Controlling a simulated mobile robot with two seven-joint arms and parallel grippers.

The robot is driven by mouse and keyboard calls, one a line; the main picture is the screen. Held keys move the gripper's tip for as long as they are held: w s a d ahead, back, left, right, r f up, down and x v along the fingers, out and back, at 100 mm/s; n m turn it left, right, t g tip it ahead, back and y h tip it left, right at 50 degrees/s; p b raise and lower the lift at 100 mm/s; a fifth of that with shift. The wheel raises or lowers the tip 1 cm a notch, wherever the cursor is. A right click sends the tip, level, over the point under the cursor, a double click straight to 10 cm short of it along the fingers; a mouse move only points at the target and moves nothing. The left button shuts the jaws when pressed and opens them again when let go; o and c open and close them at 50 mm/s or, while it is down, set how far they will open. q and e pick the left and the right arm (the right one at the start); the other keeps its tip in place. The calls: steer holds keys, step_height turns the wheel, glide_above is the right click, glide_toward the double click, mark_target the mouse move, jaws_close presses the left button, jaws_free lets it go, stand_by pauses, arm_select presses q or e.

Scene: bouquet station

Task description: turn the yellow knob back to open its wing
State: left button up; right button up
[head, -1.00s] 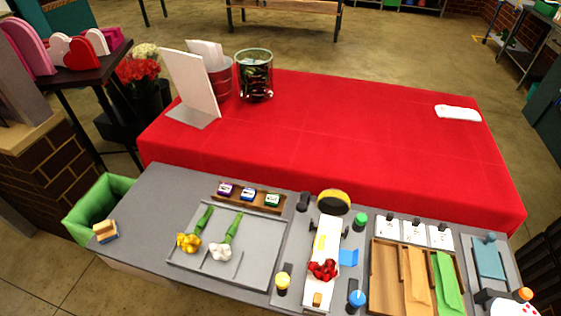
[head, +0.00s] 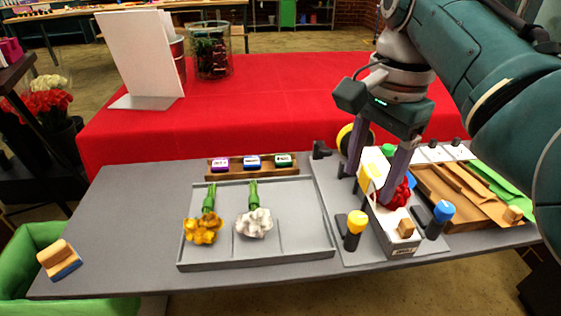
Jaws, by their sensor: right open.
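The yellow knob (head: 357,222) stands on a dark post at the near left of the white bouquet holder (head: 400,232). Red flowers (head: 397,195) lie in the holder, with a yellow piece (head: 364,182) beside them, partly behind the fingers. Which part is the yellow knob's wing is unclear. My right gripper (head: 371,182) points down over the holder, behind and above the yellow knob. Its two fingers are apart, one on each side of the holder's middle, and nothing shows gripped. Whether they touch the holder is unclear. My left gripper is not in view.
A blue knob (head: 443,211) stands right of the holder and a green knob (head: 388,149) behind it. A yellow disc (head: 345,138) is partly hidden by my gripper. The grey tray (head: 290,232) at left holds a yellow and a white flower. A wooden tray (head: 440,200) lies right.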

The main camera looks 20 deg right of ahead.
mark_target(359, 217)
step_height(359, 217, down, 9)
steer(key=shift+w+d+b, duration=0.15)
steer(key=shift+b, duration=1)
jaws_close()
